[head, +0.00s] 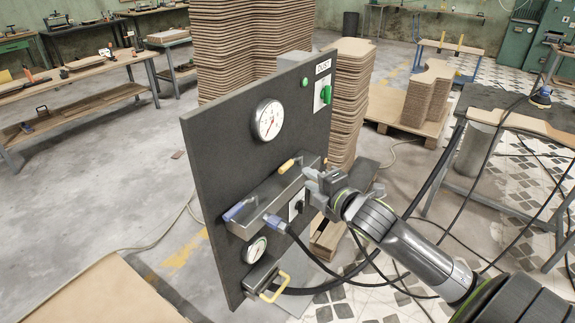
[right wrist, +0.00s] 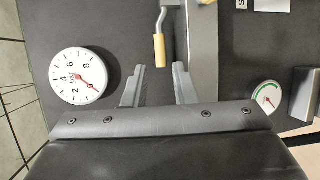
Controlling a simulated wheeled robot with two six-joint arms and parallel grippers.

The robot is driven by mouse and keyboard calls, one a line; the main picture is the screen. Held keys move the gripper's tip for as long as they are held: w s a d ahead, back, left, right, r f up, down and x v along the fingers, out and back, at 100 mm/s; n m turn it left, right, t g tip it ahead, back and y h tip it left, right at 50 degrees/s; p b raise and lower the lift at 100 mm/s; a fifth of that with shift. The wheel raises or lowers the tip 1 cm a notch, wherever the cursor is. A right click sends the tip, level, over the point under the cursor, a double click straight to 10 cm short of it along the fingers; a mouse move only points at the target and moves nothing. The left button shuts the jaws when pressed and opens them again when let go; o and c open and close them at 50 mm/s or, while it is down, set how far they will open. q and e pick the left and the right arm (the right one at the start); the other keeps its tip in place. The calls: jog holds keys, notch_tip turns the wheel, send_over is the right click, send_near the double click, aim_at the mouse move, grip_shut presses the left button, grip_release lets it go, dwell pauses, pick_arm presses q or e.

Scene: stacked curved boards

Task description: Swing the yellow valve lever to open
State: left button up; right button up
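A lever with a short yellow grip (head: 286,166) stands by the upper edge of a grey metal trough on the upright dark panel (head: 225,150). In the right wrist view its pale yellow grip (right wrist: 159,50) hangs from a bent grey metal arm. My right gripper (head: 310,180) is in front of the panel, right of the lever. In the right wrist view its two fingers (right wrist: 158,82) are apart with nothing between them. The grip appears beyond their tips, between their lines. I cannot tell the exact distance. My left gripper is not in view.
The panel carries a large gauge (head: 268,120), a small gauge (head: 257,250), a green switch (head: 326,94), blue handles (head: 272,221) and a yellow U-shaped handle (head: 275,289). Black cables hang around my right arm. Stacked boards (head: 348,95) stand behind the panel.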

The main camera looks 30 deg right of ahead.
aim_at(290, 166)
jog(key=w, duration=0.3)
jog(key=w+f, duration=0.1)
jog(key=w, duration=0.3)
jog(key=w+f+p, duration=0.1)
jog(key=w, duration=0.2)
jog(key=shift+w, duration=0.4)
jog(key=shift+c, duration=0.2)
grip_shut()
